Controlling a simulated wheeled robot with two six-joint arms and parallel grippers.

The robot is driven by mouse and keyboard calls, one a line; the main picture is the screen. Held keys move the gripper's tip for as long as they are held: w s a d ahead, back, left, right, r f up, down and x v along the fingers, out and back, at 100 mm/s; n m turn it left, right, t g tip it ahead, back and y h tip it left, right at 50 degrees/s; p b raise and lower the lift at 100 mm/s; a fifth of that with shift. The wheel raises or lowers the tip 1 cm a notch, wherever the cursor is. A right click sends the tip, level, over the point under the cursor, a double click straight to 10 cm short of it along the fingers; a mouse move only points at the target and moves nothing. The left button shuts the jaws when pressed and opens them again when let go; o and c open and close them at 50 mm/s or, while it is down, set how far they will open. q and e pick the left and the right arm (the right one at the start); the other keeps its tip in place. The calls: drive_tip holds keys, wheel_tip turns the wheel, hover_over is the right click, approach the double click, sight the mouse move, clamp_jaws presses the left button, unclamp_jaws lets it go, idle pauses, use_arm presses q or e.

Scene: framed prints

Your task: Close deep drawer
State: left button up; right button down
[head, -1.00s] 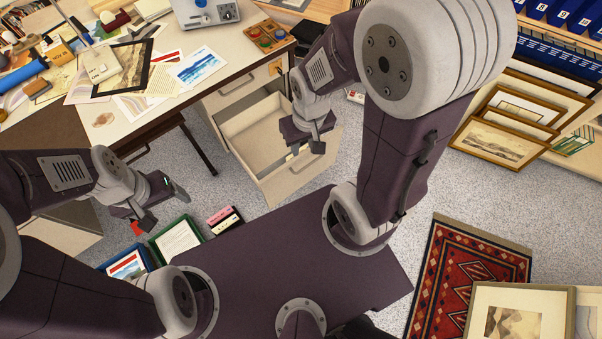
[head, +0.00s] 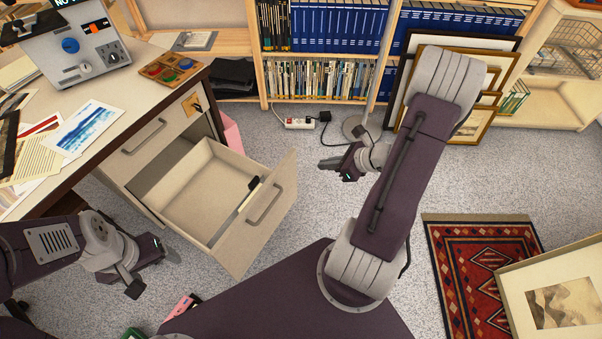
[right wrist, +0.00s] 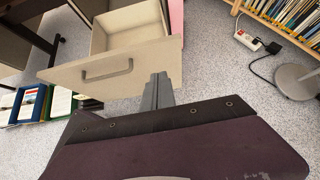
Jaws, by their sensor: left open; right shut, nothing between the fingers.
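The deep drawer (head: 200,195) is pulled out from the desk, below a shallower drawer that is shut. It looks empty apart from a small dark object at its front panel's top edge. My left gripper (head: 150,270) is open and empty, left of the drawer front, near the desk.
A desk (head: 120,120) with prints and a grey device stands at the left. Bookshelves line the back. A power strip (head: 298,123) lies on the floor, framed prints (head: 475,125) lean at the right, and a red rug (head: 470,265) lies front right.

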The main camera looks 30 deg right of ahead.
drive_tip(key=b, duration=0.5)
approach(287, 162)
drive_tip(key=x, duration=0.5)
drive_tip(key=shift+d+f, duration=0.1)
drive_tip(key=shift+f, duration=0.5)
drive_tip(key=shift+w+r, duration=0.1)
drive_tip(key=shift+w, duration=0.25)
